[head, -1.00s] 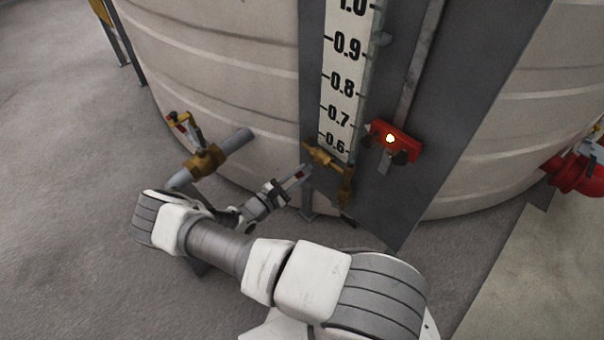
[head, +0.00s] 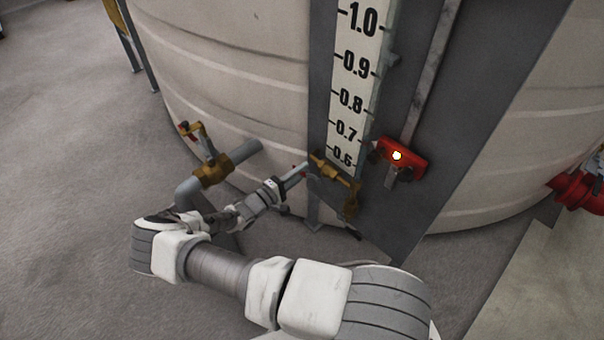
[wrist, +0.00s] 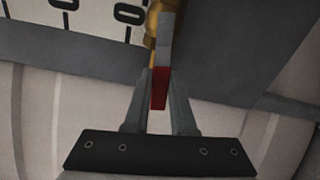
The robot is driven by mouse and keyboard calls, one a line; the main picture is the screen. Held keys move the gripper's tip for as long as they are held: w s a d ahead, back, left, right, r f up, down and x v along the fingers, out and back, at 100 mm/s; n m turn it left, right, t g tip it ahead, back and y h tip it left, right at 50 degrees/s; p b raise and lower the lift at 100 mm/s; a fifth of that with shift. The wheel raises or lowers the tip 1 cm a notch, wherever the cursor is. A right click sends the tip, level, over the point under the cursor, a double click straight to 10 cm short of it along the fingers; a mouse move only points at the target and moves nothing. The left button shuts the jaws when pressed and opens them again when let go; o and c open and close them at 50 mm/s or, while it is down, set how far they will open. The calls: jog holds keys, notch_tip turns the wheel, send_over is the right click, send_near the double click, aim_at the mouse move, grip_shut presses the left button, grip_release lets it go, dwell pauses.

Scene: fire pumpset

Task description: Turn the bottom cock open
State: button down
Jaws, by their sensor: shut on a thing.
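The bottom cock (head: 336,173) is a brass fitting at the foot of the level gauge, below the 0.6 mark. Its lever (wrist: 160,90) is a grey bar with a red end part. In the wrist view the red end lies between my two fingers, and the brass body shows only in part beyond it. My gripper (head: 294,174) reaches the cock from the lower left in the head view, and it also shows in the wrist view (wrist: 160,82). It is shut on the lever. The lever is small and partly hidden by my fingers in the head view.
The white gauge board (head: 354,85) rises on a dark grey panel (head: 465,130) against the ribbed tank (head: 240,60). A red box with a lit lamp (head: 403,160) is right of the cock. A brass valve (head: 212,170) on a grey pipe stands left, close to my arm.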

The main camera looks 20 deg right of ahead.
jog(key=shift+r+m, duration=0.45)
jog(key=shift+m, duration=0.45)
jog(key=c, duration=0.7)
grip_release()
jog(key=shift+c, duration=0.2)
jog(key=p+v, duration=0.2)
jog(key=v, duration=1.5)
jog(key=shift+a, duration=0.25)
jog(key=shift+r, duration=0.2)
